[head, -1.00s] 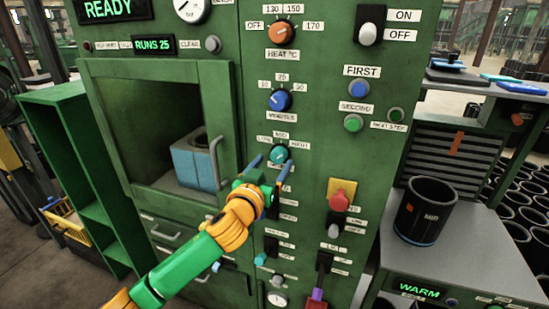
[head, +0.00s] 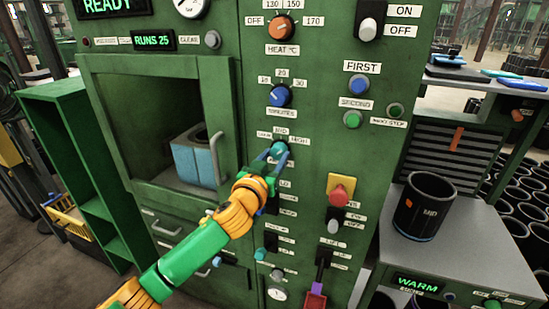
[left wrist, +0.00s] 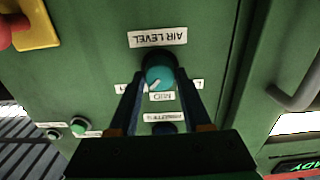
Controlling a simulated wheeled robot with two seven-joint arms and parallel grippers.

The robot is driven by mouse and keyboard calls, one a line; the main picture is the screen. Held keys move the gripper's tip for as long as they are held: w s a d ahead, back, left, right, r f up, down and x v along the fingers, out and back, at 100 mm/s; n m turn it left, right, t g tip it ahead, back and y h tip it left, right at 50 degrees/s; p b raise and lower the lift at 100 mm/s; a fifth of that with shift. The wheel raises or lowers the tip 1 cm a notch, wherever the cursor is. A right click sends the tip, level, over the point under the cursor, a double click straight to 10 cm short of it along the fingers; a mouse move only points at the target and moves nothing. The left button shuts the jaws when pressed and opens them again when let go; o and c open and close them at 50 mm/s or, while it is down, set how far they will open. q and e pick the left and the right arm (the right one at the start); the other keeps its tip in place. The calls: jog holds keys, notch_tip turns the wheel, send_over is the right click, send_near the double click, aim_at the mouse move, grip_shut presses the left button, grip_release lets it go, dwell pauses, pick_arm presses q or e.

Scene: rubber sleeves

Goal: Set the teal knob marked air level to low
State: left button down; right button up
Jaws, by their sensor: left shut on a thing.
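The teal knob (head: 279,149) is on the green panel, below the blue knob. In the left wrist view, upside down, the teal knob (left wrist: 160,76) sits by the AIR LEVEL label (left wrist: 158,38) and the MID label (left wrist: 163,97). Its white pointer points down and left there, between MID and the partly hidden label on the left, the HIGH side. My left gripper (head: 278,152) is shut on the teal knob, one finger on each side. The fingers hide parts of the labels beside it. My right gripper is not in view.
A blue knob (head: 280,96) and an orange heat knob (head: 281,25) are above. A red button on a yellow plate (head: 340,192) is at lower right. A black sleeve (head: 424,205) stands on the right-hand bench.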

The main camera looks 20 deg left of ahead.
pick_arm(q)
jog(key=n, duration=0.3)
jog(key=shift+f+b, duration=0.1)
jog(key=shift+b, duration=0.25)
jog(key=n, duration=0.4)
jog(key=shift+p, duration=0.3)
jog(key=n, duration=0.1)
jog(key=n+p, duration=0.1)
jog(key=shift+r+n, duration=0.2)
jog(key=shift+n, duration=0.1)
jog(key=n+p, duration=0.2)
jog(key=n, duration=0.1)
jog(key=shift+n, duration=0.3)
jog(key=shift+n+p, duration=1.5)
jog(key=shift+n, duration=0.7)
jog(key=shift+f, duration=0.1)
jog(key=shift+c, duration=1.8)
grip_release()
